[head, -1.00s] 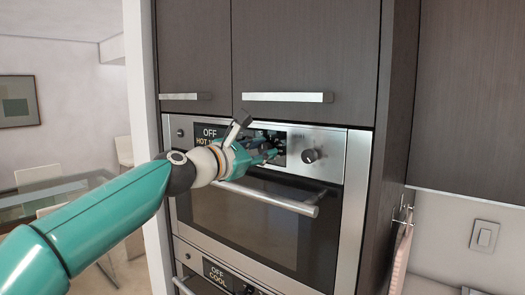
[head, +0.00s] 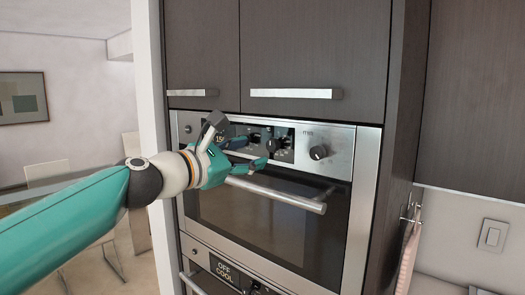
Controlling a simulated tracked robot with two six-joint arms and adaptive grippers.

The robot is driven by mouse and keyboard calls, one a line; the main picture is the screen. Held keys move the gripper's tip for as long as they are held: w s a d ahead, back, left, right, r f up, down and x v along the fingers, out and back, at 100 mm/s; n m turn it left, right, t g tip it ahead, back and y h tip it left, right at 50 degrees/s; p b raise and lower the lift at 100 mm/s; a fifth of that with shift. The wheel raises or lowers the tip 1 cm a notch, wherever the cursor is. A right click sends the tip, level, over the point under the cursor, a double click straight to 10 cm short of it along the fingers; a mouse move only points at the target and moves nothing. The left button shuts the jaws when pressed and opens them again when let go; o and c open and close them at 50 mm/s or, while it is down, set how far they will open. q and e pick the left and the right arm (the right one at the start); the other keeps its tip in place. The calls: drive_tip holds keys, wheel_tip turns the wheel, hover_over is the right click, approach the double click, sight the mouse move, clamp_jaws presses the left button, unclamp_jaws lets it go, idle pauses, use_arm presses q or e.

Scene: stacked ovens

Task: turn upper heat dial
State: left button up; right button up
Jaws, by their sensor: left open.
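The upper oven (head: 345,150) has a steel control panel with a round dark dial (head: 319,152) on its right and a smaller knob (head: 187,129) at its left end. The heat dial's identity is not clear from labels. My left gripper (head: 258,153) is open in front of the panel's dark middle section, left of the right-hand dial and apart from it. Its fingers point right, and dark shapes around the fingertips are hard to separate from reflections. The gripper partly hides the display (head: 221,138), where digits like "15" show. My right gripper is out of view.
The oven's handle bar (head: 275,192) sticks out just below the gripper. A lower oven display (head: 225,271) reads "OFF COOL". Dark cupboards with a handle (head: 295,93) are above. A towel (head: 409,245) hangs at the right.

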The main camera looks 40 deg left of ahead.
use_arm(q)
drive_tip(key=shift+s+a+f, duration=0.1)
drive_tip(key=shift+s+a, duration=0.05)
drive_tip(key=shift+s, duration=2.1)
